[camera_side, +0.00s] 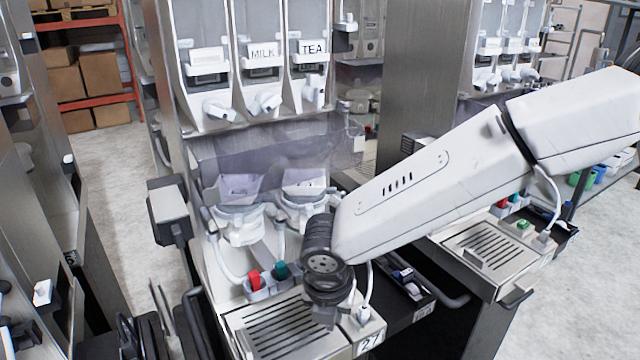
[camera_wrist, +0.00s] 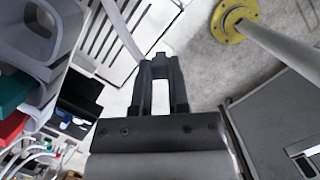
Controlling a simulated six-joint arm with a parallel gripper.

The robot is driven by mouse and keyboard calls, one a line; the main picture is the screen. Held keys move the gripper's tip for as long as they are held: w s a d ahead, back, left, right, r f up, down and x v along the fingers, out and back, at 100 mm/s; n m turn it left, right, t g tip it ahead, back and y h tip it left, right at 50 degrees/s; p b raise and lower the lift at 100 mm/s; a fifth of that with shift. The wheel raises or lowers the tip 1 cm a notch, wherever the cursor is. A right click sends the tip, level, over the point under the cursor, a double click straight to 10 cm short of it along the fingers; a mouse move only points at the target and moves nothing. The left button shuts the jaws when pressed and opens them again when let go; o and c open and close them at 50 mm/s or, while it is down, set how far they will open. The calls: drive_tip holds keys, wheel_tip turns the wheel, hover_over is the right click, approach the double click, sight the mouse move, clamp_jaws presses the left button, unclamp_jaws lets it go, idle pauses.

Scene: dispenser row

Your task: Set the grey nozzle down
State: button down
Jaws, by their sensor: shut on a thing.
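My gripper (camera_side: 326,312) points down over the right end of the drip tray (camera_side: 270,335) at the front machine. In the wrist view its two dark fingers (camera_wrist: 160,70) are close together, shut on a small dark grey piece at their tips, which I take for the grey nozzle (camera_wrist: 160,58). The fingers hide most of it. In the side view I cannot make it out clearly, nor tell whether it touches the surface below. A red nozzle (camera_side: 254,280) and a teal nozzle (camera_side: 280,270) stand in a pale holder (camera_side: 262,293) left of my gripper.
White mixing bowls (camera_side: 240,222) sit above the holder, under canisters marked MILK and TEA. A white hose (camera_side: 366,290) stands just right of my gripper. A dark side tray (camera_side: 410,285) holds small items. Another machine's drip tray (camera_side: 480,245) lies further right.

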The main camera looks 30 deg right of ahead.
drive_tip(key=shift+w+a+f, duration=0.3)
drive_tip(key=shift+w+f, duration=0.35)
drive_tip(key=shift+f, duration=0.2)
drive_tip(key=shift+w+a+f, duration=0.3)
drive_tip(key=shift+w+f, duration=0.35)
drive_tip(key=shift+f, duration=0.2)
drive_tip(key=shift+w+a+f, duration=0.15)
drive_tip(key=shift+w+f, duration=0.15)
drive_tip(key=shift+f, duration=1.55)
drive_tip(key=shift+f, duration=0.1)
drive_tip(key=c, duration=0.6)
unclamp_jaws()
drive_tip(key=v, duration=1.2)
